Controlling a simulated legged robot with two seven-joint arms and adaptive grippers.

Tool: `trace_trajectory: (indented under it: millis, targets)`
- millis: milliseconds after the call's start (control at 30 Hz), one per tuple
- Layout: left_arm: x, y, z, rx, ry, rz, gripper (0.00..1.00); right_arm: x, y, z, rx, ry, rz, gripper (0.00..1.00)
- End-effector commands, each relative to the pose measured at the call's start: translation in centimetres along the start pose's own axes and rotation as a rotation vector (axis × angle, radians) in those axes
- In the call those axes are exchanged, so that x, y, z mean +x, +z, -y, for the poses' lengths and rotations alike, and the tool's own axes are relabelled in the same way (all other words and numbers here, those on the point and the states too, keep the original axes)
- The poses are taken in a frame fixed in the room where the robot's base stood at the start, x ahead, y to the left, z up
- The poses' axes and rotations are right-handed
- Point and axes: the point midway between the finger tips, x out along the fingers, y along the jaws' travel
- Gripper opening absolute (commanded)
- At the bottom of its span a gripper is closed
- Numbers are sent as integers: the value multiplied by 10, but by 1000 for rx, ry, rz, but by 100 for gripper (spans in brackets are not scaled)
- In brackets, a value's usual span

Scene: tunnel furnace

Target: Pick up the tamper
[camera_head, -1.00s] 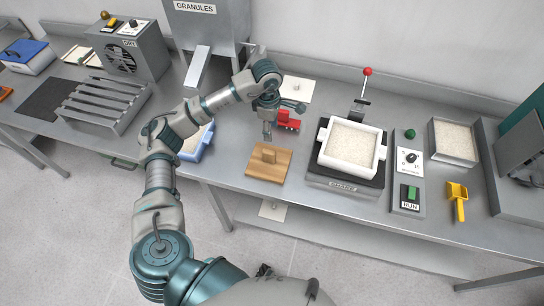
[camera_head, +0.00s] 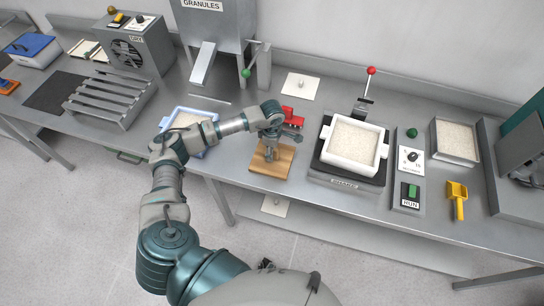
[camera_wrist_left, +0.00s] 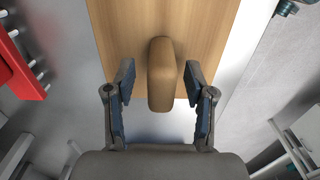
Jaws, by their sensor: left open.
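The tamper (camera_head: 284,166), a flat wooden board with an upright block handle, lies on the bench. In the left wrist view its handle (camera_wrist_left: 161,75) stands up from the pale board (camera_wrist_left: 125,35). My left gripper (camera_head: 270,153) is over the tamper and hides part of it in the head view. In the left wrist view the left gripper (camera_wrist_left: 160,88) is open, with one finger on each side of the handle. Gaps show between the fingers and the handle. My right gripper is not in view.
A red object (camera_head: 293,116) sits close behind the tamper. A white tray of granules (camera_head: 355,148) on a dark base stands to the right. A blue-rimmed tray (camera_head: 203,110) is to the left, behind my arm. The bench's front edge is close to the tamper.

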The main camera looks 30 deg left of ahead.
Motion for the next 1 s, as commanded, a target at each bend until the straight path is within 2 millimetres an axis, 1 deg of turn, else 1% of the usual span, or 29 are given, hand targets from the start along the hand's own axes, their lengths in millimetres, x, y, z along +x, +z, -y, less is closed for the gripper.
trace_trajectory:
  millis: [33,133,367,400,467,500,567,600,867,933,1000]
  targets:
    - [6,0,0,-1,-1,-1,54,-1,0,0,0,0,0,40]
    - [14,0,0,-1,0,-1,54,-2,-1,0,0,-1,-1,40]
    - [16,1,0,-1,1,-1,54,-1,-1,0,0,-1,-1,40]
    - [16,0,0,-1,1,0,44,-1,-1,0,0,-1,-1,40]
    - [16,0,0,-1,1,0,29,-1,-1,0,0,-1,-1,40]
    - [16,0,0,-1,1,0,19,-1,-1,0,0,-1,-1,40]
    - [16,0,0,-1,1,0,4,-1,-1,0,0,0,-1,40]
    - [16,0,0,-1,1,0,0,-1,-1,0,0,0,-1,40]
    - [16,0,-1,-1,2,0,0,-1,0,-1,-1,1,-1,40]
    - [13,0,-1,-1,3,1,0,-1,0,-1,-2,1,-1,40]
    - [6,0,-2,-1,5,2,0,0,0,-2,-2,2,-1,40]
